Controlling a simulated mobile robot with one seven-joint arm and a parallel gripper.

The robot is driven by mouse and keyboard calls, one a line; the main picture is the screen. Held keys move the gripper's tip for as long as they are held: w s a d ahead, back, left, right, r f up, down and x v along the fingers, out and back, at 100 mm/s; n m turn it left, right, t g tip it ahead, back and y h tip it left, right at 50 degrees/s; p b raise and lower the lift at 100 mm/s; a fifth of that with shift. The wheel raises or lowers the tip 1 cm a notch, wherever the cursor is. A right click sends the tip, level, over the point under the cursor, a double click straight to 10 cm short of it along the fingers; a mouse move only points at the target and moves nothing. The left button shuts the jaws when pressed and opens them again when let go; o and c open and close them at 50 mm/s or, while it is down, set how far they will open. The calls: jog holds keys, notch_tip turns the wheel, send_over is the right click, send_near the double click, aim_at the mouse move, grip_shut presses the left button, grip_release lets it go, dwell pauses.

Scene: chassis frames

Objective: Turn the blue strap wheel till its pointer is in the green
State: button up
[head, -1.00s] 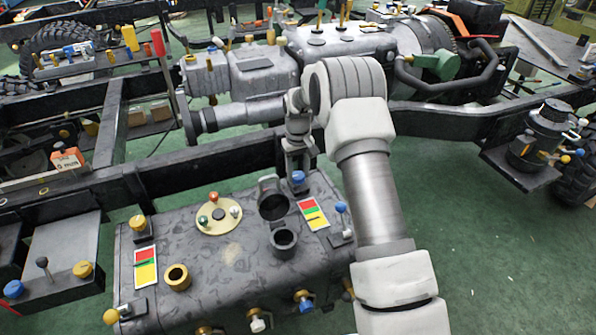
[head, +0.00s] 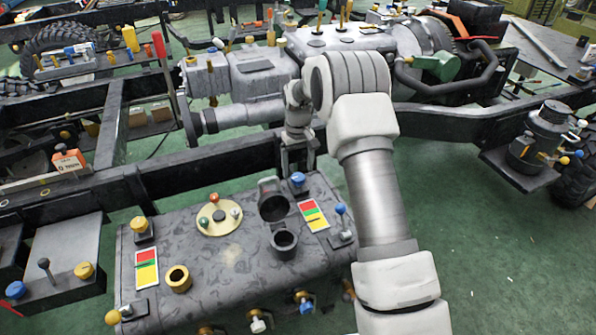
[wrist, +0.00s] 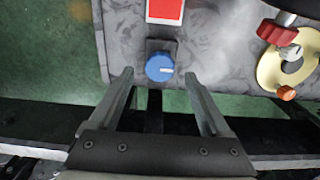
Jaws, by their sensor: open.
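The blue strap wheel (head: 298,179) sits at the far edge of the dark grey tank (head: 235,262), just behind a card (head: 313,215) with red, yellow and green bands. In the wrist view the blue wheel (wrist: 160,68) shows a short white mark on its right half. Only the red part of the card (wrist: 165,10) shows there; the rest is cut off. My gripper (wrist: 159,76) is open, its fingertips left and right of the wheel with a gap on each side. In the head view my gripper (head: 298,158) is small, just above and behind the wheel.
A black filler neck with a raised cap (head: 272,205) stands left of the card. A round cream plate (head: 219,221) with coloured knobs is further left. A second blue knob (head: 341,209) stands right of the card. A dark frame rail (head: 240,165) runs behind the tank.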

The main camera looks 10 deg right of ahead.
aim_at(298, 177)
notch_tip(298, 177, up, 15)
jog(key=p, duration=0.3)
jog(key=shift+f, duration=0.15)
jog(key=shift+f, duration=0.15)
jog(key=shift+f+b, duration=0.15)
jog(key=shift+b, duration=1.1)
notch_tip(298, 177, down, 17)
jog(key=b, duration=0.4)
jog(key=shift+b, duration=0.35)
grip_shut()
